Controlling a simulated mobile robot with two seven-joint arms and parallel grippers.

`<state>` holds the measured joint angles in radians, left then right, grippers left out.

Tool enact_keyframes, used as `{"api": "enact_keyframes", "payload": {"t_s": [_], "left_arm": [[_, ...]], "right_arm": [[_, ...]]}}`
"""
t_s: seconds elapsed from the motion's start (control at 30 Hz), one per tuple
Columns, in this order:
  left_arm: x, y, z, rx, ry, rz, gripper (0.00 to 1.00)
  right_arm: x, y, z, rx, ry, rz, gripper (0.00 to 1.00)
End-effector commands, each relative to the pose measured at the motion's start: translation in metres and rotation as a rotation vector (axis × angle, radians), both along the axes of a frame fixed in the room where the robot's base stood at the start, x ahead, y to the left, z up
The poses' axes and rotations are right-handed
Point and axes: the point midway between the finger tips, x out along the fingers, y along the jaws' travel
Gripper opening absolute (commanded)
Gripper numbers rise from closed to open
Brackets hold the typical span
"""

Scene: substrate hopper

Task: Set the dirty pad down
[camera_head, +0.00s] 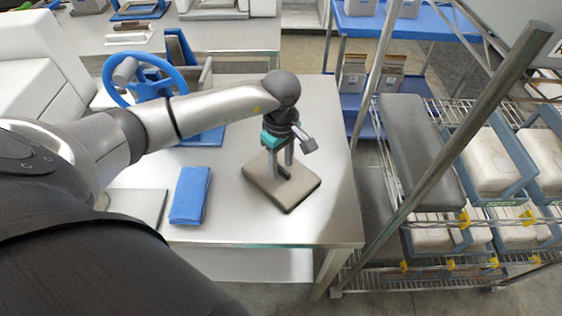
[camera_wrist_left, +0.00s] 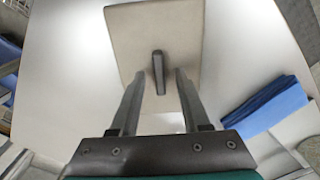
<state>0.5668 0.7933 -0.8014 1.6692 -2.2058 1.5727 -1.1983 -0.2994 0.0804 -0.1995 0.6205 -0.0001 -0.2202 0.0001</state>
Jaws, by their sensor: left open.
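The pad (camera_head: 302,189) is a beige-brown square board that appears to lie flat on the steel table (camera_head: 325,130). In the left wrist view the pad (camera_wrist_left: 138,32) has a dark upright handle (camera_wrist_left: 158,68) near its middle. My left gripper (camera_head: 281,170) points down over the pad, with its fingers apart. In the wrist view the handle shows between the two fingers (camera_wrist_left: 160,84), with a gap on each side. In the head view the fingers largely hide the handle. My right gripper is not in view.
A folded blue cloth (camera_head: 190,194) lies left of the pad, beside a flat grey plate (camera_head: 140,204). A device with a blue handwheel (camera_head: 112,69) stands behind them. A wire rack (camera_head: 436,209) with several crates stands to the right. The table right of the pad is clear.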

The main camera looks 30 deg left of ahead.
Motion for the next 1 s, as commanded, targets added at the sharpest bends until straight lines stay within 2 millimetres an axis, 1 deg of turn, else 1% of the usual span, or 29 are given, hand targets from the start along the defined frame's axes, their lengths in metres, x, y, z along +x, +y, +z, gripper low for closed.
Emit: {"api": "enact_keyframes", "payload": {"t_s": [0.03, 0.3, 0.4, 0.5, 0.6, 0.7, 1.0], "left_arm": [[0.002, 0.001, 0.011, 0.002, -0.008, 0.000, 0.47], [0.002, 0.001, 0.070, 0.002, -0.009, -0.001, 0.47], [0.002, 0.001, 0.089, 0.001, -0.008, -0.001, 0.47], [0.001, 0.000, 0.103, 0.001, -0.006, 0.000, 0.47], [0.001, 0.000, 0.112, 0.001, -0.004, 0.000, 0.47], [0.001, 0.000, 0.115, 0.000, -0.003, 0.000, 0.47], [0.001, 0.000, 0.115, -0.003, -0.002, 0.000, 0.47]], "right_arm": [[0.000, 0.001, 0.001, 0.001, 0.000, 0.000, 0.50], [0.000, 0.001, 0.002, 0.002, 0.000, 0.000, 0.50], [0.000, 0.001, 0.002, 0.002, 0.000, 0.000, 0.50], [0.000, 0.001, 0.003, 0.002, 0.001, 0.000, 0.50], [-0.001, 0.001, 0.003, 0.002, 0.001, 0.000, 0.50], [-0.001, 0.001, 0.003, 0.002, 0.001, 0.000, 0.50], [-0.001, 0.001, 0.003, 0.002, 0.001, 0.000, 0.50]]}}
